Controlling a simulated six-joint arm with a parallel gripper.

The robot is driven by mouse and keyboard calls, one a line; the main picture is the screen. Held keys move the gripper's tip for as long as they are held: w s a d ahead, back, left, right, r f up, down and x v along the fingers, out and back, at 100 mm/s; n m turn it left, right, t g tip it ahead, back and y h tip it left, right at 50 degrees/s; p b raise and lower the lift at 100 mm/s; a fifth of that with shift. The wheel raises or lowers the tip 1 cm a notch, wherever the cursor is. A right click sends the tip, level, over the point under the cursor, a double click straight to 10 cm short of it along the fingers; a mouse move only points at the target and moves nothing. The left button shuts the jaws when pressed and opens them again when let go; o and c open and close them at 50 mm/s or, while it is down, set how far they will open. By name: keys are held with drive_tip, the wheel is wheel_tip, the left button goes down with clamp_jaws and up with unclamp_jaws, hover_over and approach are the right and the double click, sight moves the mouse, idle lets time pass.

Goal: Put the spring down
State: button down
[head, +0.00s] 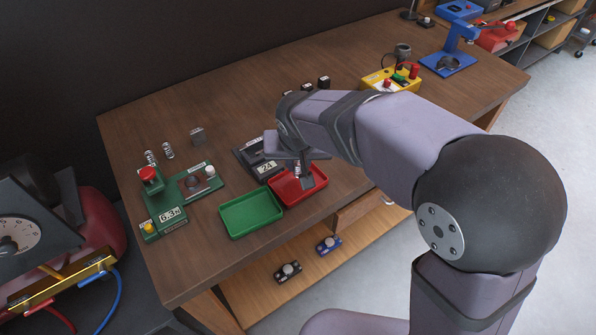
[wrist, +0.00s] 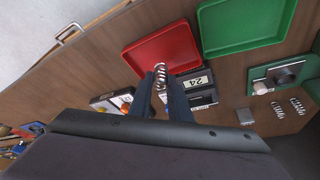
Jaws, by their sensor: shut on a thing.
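My gripper (head: 300,172) is shut on a metal coil spring (wrist: 160,76). In the wrist view the spring stands out between the two dark fingertips, its end overlapping the edge of the red tray (wrist: 153,50). In the head view my gripper is over the red tray (head: 313,184); the spring is small there and partly hidden by the fingers. I cannot tell how high it is above the tray. The green tray (head: 251,213) is beside the red one and empty. The visible part of the red tray is also empty.
A dark device (head: 252,158) with a "24" label is right behind the red tray. A green tester (head: 180,195) with a red knob is at the left. Two loose springs (head: 168,150) and a grey block (head: 197,135) stand behind it. A yellow box (head: 390,80) is farther back.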

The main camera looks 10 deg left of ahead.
sight(298, 173)
drive_tip(key=shift+f, duration=1.85)
drive_tip(key=shift+f, duration=0.1)
drive_tip(key=c, duration=1.6)
unclamp_jaws()
drive_tip(key=shift+c, duration=0.2)
drive_tip(key=shift+r, duration=0.4)
drive_tip(key=a+b+v, duration=0.1)
drive_tip(key=v, duration=1)
drive_tip(key=shift+s+d+r, duration=0.2)
drive_tip(key=shift+s+d, duration=0.05)
drive_tip(key=shift+d, duration=0.25)
